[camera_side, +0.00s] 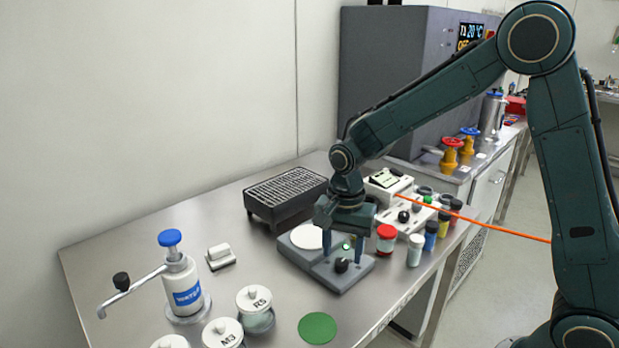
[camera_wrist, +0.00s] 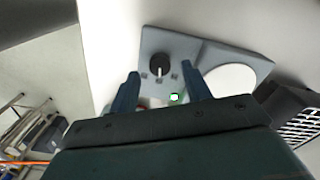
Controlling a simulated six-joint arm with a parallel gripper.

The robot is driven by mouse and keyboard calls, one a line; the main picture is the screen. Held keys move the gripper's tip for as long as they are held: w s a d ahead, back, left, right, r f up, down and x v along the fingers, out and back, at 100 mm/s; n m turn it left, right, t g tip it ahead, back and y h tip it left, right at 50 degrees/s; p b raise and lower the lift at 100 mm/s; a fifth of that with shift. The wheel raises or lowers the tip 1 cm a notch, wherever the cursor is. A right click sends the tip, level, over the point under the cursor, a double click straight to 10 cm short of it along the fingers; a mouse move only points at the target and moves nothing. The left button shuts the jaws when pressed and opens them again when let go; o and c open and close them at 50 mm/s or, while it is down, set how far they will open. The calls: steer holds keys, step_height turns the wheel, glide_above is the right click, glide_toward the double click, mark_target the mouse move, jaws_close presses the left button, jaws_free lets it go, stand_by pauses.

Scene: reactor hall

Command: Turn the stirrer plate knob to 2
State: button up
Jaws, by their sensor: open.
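The grey stirrer plate (camera_side: 353,283) sits on the steel bench with a white round top (camera_side: 306,237) and a black knob (camera_side: 341,265) at its front. My gripper (camera_side: 346,257) is open, pointing down over the plate near the knob. In the wrist view the knob (camera_wrist: 159,65) shows a light pointer line and small marks below it, too small to read. My two fingers (camera_wrist: 160,85) stand apart on either side of the knob's line, short of it in the picture and not clasping it. A small green-lit display (camera_wrist: 174,97) shows between the fingers.
A black slotted block (camera_side: 285,193) stands behind the plate. Red-lidded (camera_side: 387,237) and other small jars stand close on the right. A blue-topped pump bottle (camera_side: 180,277), lidded jars (camera_side: 255,308) and a green disc (camera_side: 317,327) are at the front. An orange cable crosses at right.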

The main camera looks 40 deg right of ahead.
mark_target(341, 261)
step_height(341, 261, up, 12)
stand_by(0.5)
stand_by(0.3)
steer(key=s+d+r+n+t, duration=0.1)
steer(key=s+r+n+t, duration=0.1)
steer(key=s+n, duration=0.4)
steer(key=s+d+r+n+t, duration=0.2)
steer(key=s+n, duration=0.5)
steer(key=s, duration=0.9)
steer(key=shift+d+t, duration=0.25)
steer(key=shift+t, duration=0.55)
steer(key=shift+w, duration=0.1)
